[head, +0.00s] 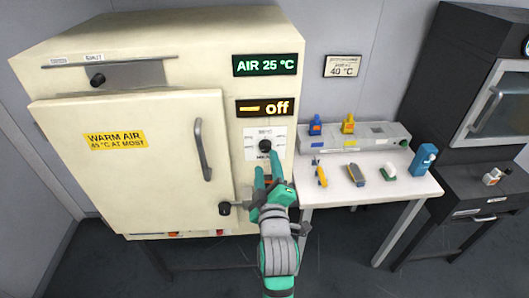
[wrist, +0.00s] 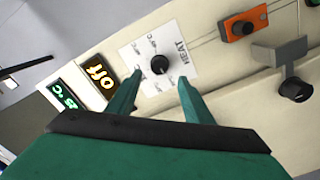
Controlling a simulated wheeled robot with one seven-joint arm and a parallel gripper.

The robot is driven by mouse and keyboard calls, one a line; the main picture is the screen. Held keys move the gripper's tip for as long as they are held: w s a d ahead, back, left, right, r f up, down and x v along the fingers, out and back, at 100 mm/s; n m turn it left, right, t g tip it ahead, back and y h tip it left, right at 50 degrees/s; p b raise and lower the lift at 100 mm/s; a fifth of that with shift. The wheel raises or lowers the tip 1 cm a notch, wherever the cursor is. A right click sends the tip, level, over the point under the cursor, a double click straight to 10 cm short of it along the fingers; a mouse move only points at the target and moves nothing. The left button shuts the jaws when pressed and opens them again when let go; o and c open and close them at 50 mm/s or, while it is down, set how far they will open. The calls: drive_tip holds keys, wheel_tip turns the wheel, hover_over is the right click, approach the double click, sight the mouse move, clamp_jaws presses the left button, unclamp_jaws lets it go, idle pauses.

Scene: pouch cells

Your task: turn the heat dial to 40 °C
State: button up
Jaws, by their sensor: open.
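The heat dial is a black round knob (head: 265,146) on a white marked plate (head: 251,143) on the front of the cream oven. It also shows in the wrist view (wrist: 160,65), where the plate reads HEAT. My green gripper (head: 267,168) is open just below the dial in the head view. In the wrist view the two fingertips (wrist: 158,85) stand apart, with the dial a little beyond and between them; I cannot tell whether they touch the plate. The displays read AIR 25 °C (head: 265,65) and off (head: 265,107). A wall card (head: 342,67) reads 40 °C.
An orange switch (wrist: 245,25) is near the dial. A white table (head: 330,190) with several small items stands right; a dark cabinet (head: 485,90) is beyond it.

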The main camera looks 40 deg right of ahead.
sight(265, 149)
drive_tip(key=x, duration=0.4)
drive_tip(key=shift+d, duration=0.3)
drive_tip(key=shift+x, duration=1.05)
drive_tip(key=shift+w+a, duration=0.1)
drive_tip(key=shift+a, duration=0.15)
drive_tip(key=shift+d, duration=0.1)
drive_tip(key=c, duration=1.1)
